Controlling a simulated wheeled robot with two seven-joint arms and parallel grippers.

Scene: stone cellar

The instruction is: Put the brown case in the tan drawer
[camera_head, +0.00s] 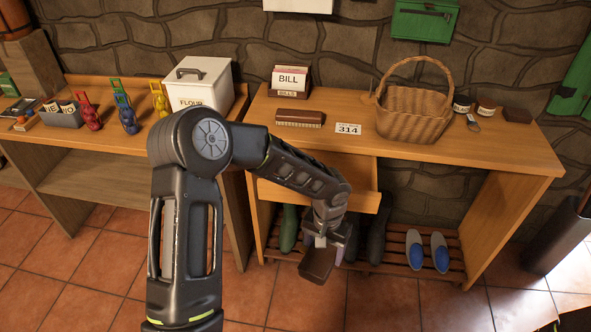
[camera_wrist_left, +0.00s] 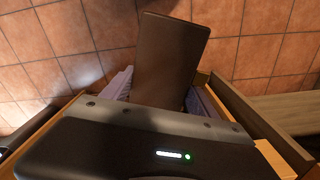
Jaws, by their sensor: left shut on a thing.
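The brown case (camera_head: 318,266) is held in my left gripper (camera_head: 331,241), which is shut on it. In the head view it shows just below and in front of the tan drawer (camera_head: 366,198). The drawer is pulled out from under the right table, and my left arm hides part of it. In the wrist view the case (camera_wrist_left: 170,58) stands out between the two fingers, with floor tiles behind it. Wooden edges show on both sides of the gripper there. I cannot tell the exact gap between case and drawer. My right gripper is out of view.
The table (camera_head: 470,155) holds a brush (camera_head: 299,118), a 314 card (camera_head: 348,129), a BILL box (camera_head: 290,80) and a wicker basket (camera_head: 408,112). Boots and blue-grey slippers (camera_head: 414,250) sit on the slatted rack below. A flour bin (camera_head: 199,84) stands on the left table.

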